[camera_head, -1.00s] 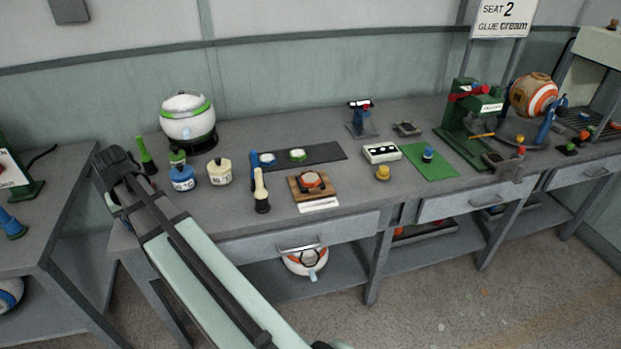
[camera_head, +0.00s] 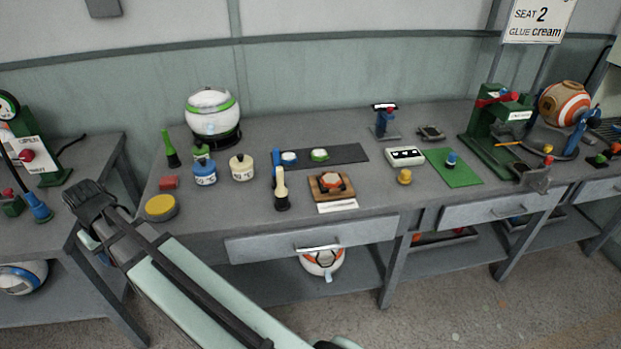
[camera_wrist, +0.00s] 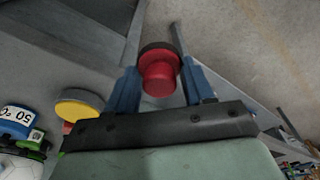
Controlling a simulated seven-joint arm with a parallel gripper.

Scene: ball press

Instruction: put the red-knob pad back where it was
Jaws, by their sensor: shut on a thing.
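The red-knob pad shows in the wrist view as a red knob (camera_wrist: 158,82) on a dark round base. My gripper (camera_wrist: 160,74) is shut on it, with one blue finger on each side of the knob. In the head view my arm reaches up at the left, over the gap between the two benches. There the wrist hides the fingers and the pad. Where the pad stood before cannot be told from these frames.
The left bench holds a green press (camera_head: 35,150) and a blue-handled tool (camera_head: 38,208). Blue (camera_head: 204,173) and cream (camera_head: 242,167) pots stand further right.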

